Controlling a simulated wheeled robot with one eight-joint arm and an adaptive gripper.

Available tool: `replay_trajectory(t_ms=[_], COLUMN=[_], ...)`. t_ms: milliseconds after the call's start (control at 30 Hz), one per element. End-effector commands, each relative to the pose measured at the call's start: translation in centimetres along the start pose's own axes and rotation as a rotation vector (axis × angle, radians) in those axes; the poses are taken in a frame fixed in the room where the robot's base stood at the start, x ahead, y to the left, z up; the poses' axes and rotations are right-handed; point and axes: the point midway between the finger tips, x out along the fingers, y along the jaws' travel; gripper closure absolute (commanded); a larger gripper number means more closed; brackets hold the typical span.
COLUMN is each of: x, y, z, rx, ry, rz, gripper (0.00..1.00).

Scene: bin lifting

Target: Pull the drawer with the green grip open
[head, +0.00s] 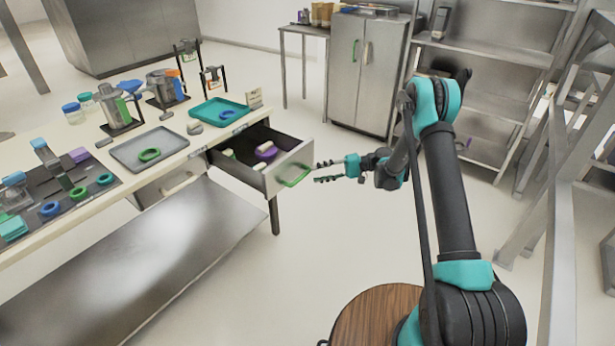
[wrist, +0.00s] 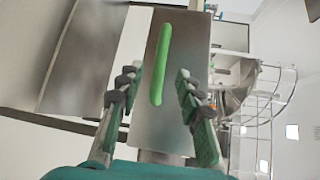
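The drawer (head: 262,184) under the worktable stands pulled out, and items inside it show in the head view. Its green grip (head: 293,175) is on the front panel. In the wrist view the green grip (wrist: 161,64) runs upright on the grey drawer front (wrist: 186,125), between and beyond the fingers. My gripper (head: 322,172) is to the right of the grip in the head view, apart from it. In the wrist view my gripper (wrist: 157,100) has its two fingers spread, with nothing between the tips touching them.
The worktable holds a grey tray (head: 128,157), a teal tray (head: 221,107) and several rings and jars. A lower metal shelf (head: 150,255) runs beneath it. A steel cabinet (head: 362,75) stands behind. Open floor lies around my gripper.

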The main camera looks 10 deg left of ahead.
Motion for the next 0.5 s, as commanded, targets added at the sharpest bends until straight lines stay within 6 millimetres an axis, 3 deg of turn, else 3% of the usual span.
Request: replay_trajectory(t_ms=[200, 500], x=[-3.6, -5.0], y=[0.0, 0.0], z=[0.0, 0.0], rx=[0.001, 0.001], ry=[0.001, -0.001], rz=[0.000, 0.000], gripper=[0.64, 0.64])
